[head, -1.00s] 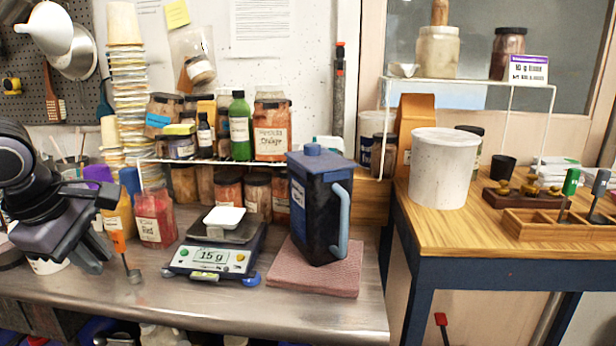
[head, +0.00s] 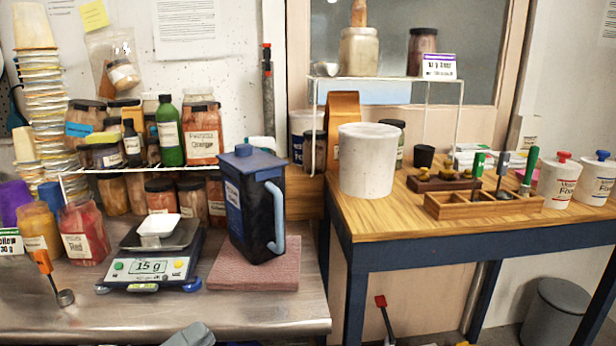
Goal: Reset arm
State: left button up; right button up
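Only a grey tip of my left gripper (head: 192,336) shows at the bottom edge, in front of the steel bench (head: 130,318). The rest of it is out of frame, so I cannot tell whether it is open or shut. It is apart from the scale (head: 150,268), which reads 15 g and bears a white weighing dish (head: 158,226). An orange-handled scoop (head: 50,277) is at the bench's left. My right gripper is not in view.
A dark blue jug (head: 252,205) stands on a folded pink cloth (head: 255,272). Jars and stacked cups crowd the bench's back. On the right, a wooden table (head: 380,222) holds a white bucket (head: 366,160) and a compartment tray (head: 480,208). The bench's front strip is mostly clear.

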pick_arm(q)
jog(key=s+a+f+n+t+y, duration=0.1)
jog(key=a+f+n+y, duration=0.1)
jog(key=f+n+y, duration=0.55)
jog(key=s+a+f+n+t+y, duration=0.1)
jog(key=a+f+n+t+y, duration=0.3)
jog(key=f+n, duration=0.6)
jog(key=s+d+f+n+g+y, duration=0.1)
jog(key=s+f+n+g+y, duration=0.2)
jog(key=s+f+n+g, duration=0.5)
jog(key=s+f+n, duration=0.1)
jog(key=s+f, duration=0.2)
jog(key=f, duration=0.1)
jog(key=shift+d, duration=0.35)
jog(key=shift+c, duration=0.3)
grip_shut()
